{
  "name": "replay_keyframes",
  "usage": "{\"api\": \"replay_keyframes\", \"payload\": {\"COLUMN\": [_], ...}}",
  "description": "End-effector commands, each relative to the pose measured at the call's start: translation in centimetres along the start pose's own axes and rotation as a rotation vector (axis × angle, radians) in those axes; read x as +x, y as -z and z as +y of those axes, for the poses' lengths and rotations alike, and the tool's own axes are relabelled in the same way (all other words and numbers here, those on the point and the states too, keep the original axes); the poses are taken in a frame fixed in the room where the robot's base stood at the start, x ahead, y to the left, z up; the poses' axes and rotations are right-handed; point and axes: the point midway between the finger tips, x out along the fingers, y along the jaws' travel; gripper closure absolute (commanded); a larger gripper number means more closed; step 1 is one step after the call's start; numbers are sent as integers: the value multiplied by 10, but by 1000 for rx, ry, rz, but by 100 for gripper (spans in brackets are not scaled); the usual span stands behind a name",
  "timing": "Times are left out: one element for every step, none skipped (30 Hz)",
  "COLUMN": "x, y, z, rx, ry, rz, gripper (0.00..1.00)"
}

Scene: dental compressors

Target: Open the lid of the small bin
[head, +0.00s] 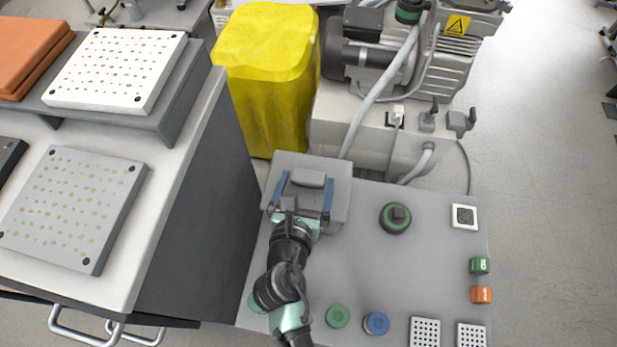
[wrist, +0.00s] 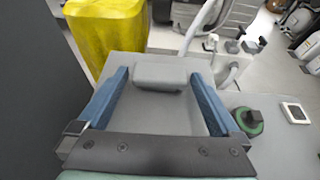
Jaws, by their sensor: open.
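The small bin (head: 345,192) is a grey box at the back left corner of the grey table. Its flat grey lid is on it, with a raised block-shaped handle (head: 308,179) on top. In the wrist view the lid (wrist: 160,108) fills the middle, with the handle (wrist: 160,77) near its far edge. My gripper (head: 307,182) is over the lid, with its two blue fingers spread wide. In the wrist view the fingers (wrist: 163,77) lie left and right of the handle, with a gap on each side. Nothing is held between them. The lid looks shut.
A yellow bin (head: 262,85) and a compressor (head: 410,55) stand behind the table (head: 380,255). A green-based knob (head: 395,217) is to the right. Green and blue discs (head: 376,323) lie near the front. A white-topped cabinet (head: 150,235) rises close on the left.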

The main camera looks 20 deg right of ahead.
Motion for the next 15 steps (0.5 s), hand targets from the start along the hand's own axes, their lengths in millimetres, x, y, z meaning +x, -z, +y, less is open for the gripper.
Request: {"api": "replay_keyframes", "payload": {"x": [9,12,16,18,20,22,23,24,25,25,25,25,25,25,25], "y": [1,1,1,1,1,1,0,0,0,0,0,0,0,0,0], "z": [0,0,-1,-1,-1,-1,-1,-1,0,0,0,0,0,0,0], "rx": [1,1,1,1,1,1,1,1,1,0,0,0,0,0,0], "ry": [1,2,2,2,2,2,1,1,1,1,1,1,1,1,1], "rz": [-1,-1,0,0,0,0,0,0,0,0,0,1,1,1,1], "gripper": [0,0,0,0,0,0,0,0,0,0,0,0,0,0,0]}}
